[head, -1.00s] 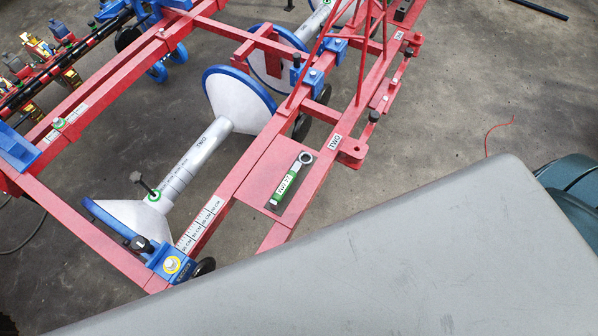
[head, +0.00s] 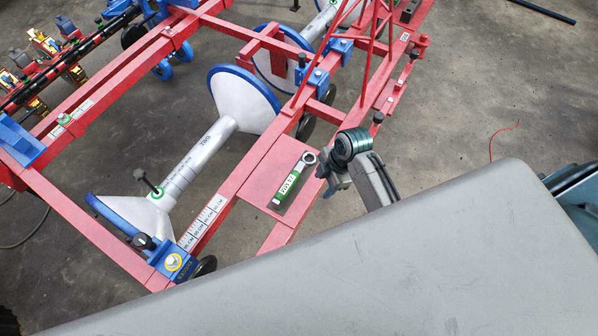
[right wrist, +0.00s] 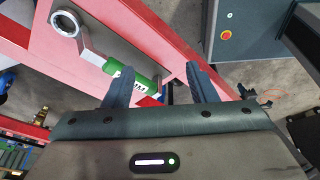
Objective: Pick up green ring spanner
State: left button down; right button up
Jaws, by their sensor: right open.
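The green ring spanner (head: 288,187) lies on a flat red plate (head: 262,170) of the red frame in the head view. Its metal ring end points up and to the right, and its green handle carries a white label. My left gripper is not in view.
The red frame (head: 262,240) carries blue clamps and a silver roller (head: 190,167) with white cones left of the plate. Slanting red bars (head: 372,40) rise beyond the plate. Bare concrete floor (head: 470,80) lies to the right.

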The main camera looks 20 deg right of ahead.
aim_at(292, 180)
jog(key=w+a+n+g+y, duration=0.1)
jog(key=w+a+n+y, duration=0.15)
jog(key=w+n, duration=0.55)
jog(key=shift+n, duration=0.4)
jog(key=b+x, duration=0.4)
jog(key=x, duration=0.1)
jog(key=shift+w+a+f, duration=0.1)
jog(key=shift+w+f, duration=0.05)
jog(key=shift+w, duration=0.1)
jog(key=shift+a+f+b, duration=0.25)
jog(key=shift+f+b, duration=0.2)
jog(key=shift+b, duration=0.15)
jog(key=b+x, duration=0.4)
jog(key=shift+s+d, duration=0.1)
jog(key=shift+a+f, duration=0.2)
jog(key=shift+f, duration=0.05)
jog(key=shift+b, duration=0.3)
grip_shut()
